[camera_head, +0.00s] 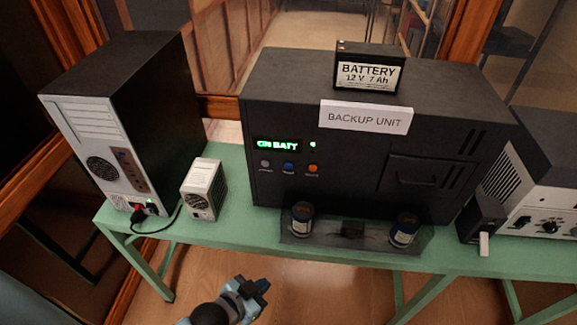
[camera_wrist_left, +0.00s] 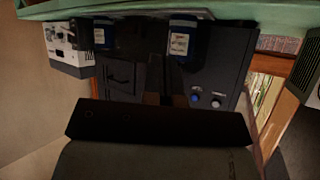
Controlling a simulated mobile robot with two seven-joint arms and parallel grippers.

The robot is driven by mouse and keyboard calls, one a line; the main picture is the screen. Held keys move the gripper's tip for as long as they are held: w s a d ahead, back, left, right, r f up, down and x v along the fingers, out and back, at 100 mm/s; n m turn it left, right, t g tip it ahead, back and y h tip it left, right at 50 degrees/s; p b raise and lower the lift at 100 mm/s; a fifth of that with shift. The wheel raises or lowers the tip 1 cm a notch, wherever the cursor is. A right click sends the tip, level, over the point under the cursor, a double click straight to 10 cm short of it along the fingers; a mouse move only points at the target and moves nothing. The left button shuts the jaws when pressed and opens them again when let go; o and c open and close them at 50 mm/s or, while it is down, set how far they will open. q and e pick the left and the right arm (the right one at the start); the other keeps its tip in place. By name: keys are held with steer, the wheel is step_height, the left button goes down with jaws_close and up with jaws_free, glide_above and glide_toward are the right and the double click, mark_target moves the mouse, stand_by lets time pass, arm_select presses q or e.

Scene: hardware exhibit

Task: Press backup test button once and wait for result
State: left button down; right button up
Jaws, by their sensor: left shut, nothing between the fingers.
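The backup unit (camera_head: 350,185) is a large black box on the green table, with a white "BACKUP UNIT" sign on its top front edge. Its display (camera_head: 277,146) reads "ON BATT" in green, with a small green light beside it. Below are a grey button (camera_head: 265,163), a blue button (camera_head: 289,166) and an orange button (camera_head: 313,169); their labels are too small to read surely. In the upside-down left wrist view the blue button (camera_wrist_left: 196,98) and grey button (camera_wrist_left: 217,102) show. My left gripper (camera_head: 258,286) is shut and empty, low in front of the table, apart from the unit.
A tray (camera_head: 355,233) with two dark cans stands before the unit. A battery (camera_head: 368,72) sits on top. A computer tower (camera_head: 125,120) and small white box (camera_head: 203,189) stand left; a black adapter (camera_head: 482,220) and another device (camera_head: 540,175) stand right.

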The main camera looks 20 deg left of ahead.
mark_target(289, 166)
arm_select(q)
steer(key=w+a+r+m+t+h+p, duration=0.1)
steer(key=w+r+m+t+h, duration=0.1)
steer(key=w+r+m, duration=1)
steer(key=w+r+h, duration=0.1)
steer(key=w+r, duration=0.1)
steer(key=w, duration=0.1)
steer(key=shift+w+a+m+h, duration=0.15)
steer(key=shift+a+m+h, duration=0.15)
steer(key=w+a+b, duration=0.2)
steer(key=w+b, duration=0.1)
steer(key=w, duration=0.5)
steer(key=shift+w+a, duration=0.2)
steer(key=shift+w, duration=0.05)
stand_by(0.6)
